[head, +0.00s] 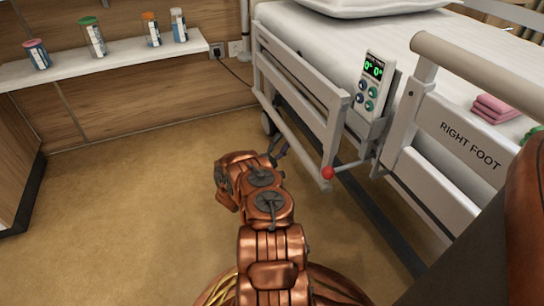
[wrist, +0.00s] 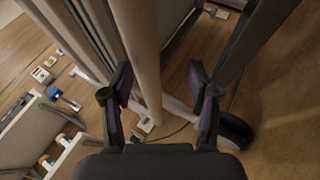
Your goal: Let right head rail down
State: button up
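The right head rail (head: 300,62) is a pale barred rail along the near side of the bed, left of the control panel. Its top bar looks lower than the raised rail marked RIGHT FOOT (head: 468,145). A red knob (head: 328,172) on a thin grey lever shows by the head rail's lower near end. My gripper (head: 278,146) is beside the outer face of the head rail, left of and above the knob in the picture. In the wrist view my gripper (wrist: 160,85) is open and empty; a pale bar (wrist: 140,45) shows between its fingers. I cannot tell whether they touch it.
A control panel (head: 372,82) with a green display hangs between the rails. Pink folded cloth (head: 495,108) lies on the mattress (head: 405,28). A wall shelf (head: 110,60) with several capped jars is at the left. The floor (head: 130,190) left of my arm is clear.

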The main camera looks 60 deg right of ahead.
jog(key=v, duration=0.7)
jog(key=shift+a, duration=0.3)
jog(key=shift+f, duration=0.1)
dwell(0.7)
